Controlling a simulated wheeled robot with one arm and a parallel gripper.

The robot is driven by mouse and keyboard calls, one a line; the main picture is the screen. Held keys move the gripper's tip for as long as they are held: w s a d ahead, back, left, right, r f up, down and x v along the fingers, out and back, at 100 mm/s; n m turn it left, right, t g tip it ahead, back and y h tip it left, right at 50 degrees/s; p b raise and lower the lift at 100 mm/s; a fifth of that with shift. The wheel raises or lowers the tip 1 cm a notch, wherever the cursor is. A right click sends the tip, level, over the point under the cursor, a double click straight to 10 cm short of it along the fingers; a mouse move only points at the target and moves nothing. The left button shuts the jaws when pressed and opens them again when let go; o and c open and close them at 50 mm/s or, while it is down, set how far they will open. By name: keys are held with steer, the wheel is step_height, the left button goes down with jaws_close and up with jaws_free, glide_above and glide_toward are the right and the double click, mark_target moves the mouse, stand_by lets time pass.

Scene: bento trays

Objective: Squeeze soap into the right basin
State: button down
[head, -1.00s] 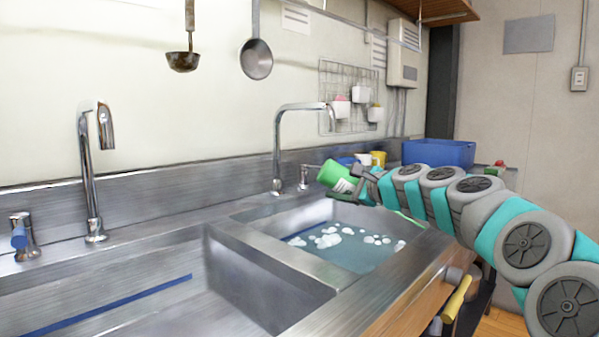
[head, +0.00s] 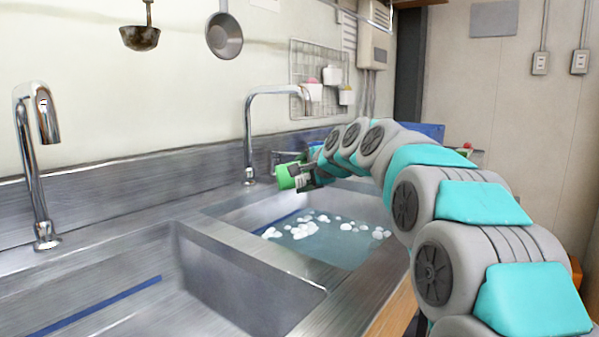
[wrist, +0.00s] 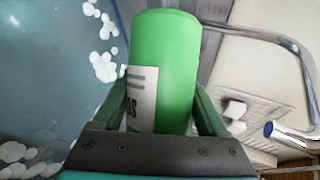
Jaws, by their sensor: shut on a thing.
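A green soap bottle (wrist: 178,65) with a white label is held between the two fingers of my gripper (wrist: 160,118) in the wrist view. In the head view the green bottle (head: 285,178) lies tilted over the back edge of the right basin, with my gripper (head: 302,174) shut on it from the right. The right basin (head: 225,211) holds bluish water with several white foam patches (head: 305,229). The foam and water also show at the left of the wrist view (wrist: 60,60). The bottle's nozzle cannot be made out.
A curved faucet (head: 250,130) stands behind the right basin, close to the bottle. Another faucet (head: 38,180) stands by the left basin (head: 110,270), which is empty. A blue crate (head: 432,131) is partly hidden behind my arm. Ladles hang on the wall.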

steer(key=d+n+h, duration=0.1)
steer(key=d+n+h+b, duration=0.1)
steer(key=d, duration=0.1)
steer(key=w+d+n+h, duration=0.1)
steer(key=d, duration=0.1)
steer(key=shift+r+h, duration=0.1)
steer(key=shift+h, duration=0.2)
steer(key=w+d+r+n+t+h+p, duration=0.1)
steer(key=d+r+n+h+p, duration=0.3)
steer(key=r, duration=0.6)
steer(key=shift+d+n+t+h, duration=0.7)
steer(key=shift+d+n+h, duration=0.3)
steer(key=shift+n, duration=0.1)
